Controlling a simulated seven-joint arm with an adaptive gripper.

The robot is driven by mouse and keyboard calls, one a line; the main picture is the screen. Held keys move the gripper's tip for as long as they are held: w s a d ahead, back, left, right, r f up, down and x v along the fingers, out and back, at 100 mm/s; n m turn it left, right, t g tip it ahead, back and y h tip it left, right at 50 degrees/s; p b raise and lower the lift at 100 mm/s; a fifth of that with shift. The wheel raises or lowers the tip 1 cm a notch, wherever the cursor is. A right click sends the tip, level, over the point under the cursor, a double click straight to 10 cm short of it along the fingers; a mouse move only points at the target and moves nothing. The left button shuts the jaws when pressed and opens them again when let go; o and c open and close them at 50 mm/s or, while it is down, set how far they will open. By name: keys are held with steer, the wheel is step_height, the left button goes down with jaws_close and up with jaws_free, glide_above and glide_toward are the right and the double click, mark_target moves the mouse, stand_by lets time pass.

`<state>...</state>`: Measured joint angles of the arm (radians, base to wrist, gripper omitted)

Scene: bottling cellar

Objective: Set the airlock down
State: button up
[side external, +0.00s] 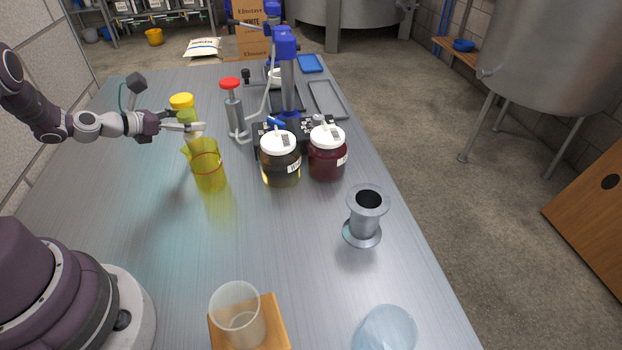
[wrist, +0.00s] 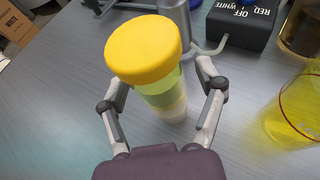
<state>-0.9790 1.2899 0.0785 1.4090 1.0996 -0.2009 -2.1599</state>
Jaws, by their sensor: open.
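No object in view can be clearly recognised as an airlock. My gripper (side external: 196,127) is open at the left of the steel table. In the wrist view its two fingers (wrist: 162,85) stand on either side of a clear, pale container with a wide yellow cap (wrist: 143,48). The same yellow cap (side external: 182,101) shows just above my gripper in the side view. The container looks upright on the table in the wrist view. The cap hides parts of the fingers, so contact cannot be told.
A yellow beaker (side external: 207,172) stands close by, nearer the camera. Two white-lidded jars (side external: 280,165) (side external: 327,158) and a red-topped cylinder (side external: 233,110) stand to the right. A steel flanged tube (side external: 364,222) and a clear cup (side external: 238,315) are nearer.

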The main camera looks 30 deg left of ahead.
mark_target(178, 119)
steer(key=v, duration=0.7)
steer(key=shift+s+r, duration=0.25)
steer(key=shift+w+d+r+m+g, duration=0.2)
steer(key=shift+d+m+g, duration=0.1)
steer(key=shift+m, duration=0.2)
steer(key=d+r+m+g, duration=0.3)
steer(key=d+r+m, duration=0.1)
steer(key=d+m, duration=0.4)
steer(key=d+r+m+g, duration=0.3)
steer(key=d+r+m, duration=0.2)
steer(key=m, duration=0.6)
steer(key=s+d+r+m+y, duration=0.1)
steer(key=s+d+m, duration=0.2)
steer(key=s+m, duration=0.3)
steer(key=s+d+r+m+g+y, duration=0.1)
steer(key=s+d+r+m, duration=0.1)
steer(key=s+m, duration=0.3)
steer(key=d+m, duration=0.1)
steer(key=m, duration=0.2)
steer(key=shift+s+d+r, duration=0.3)
steer(key=shift+s, duration=0.1)
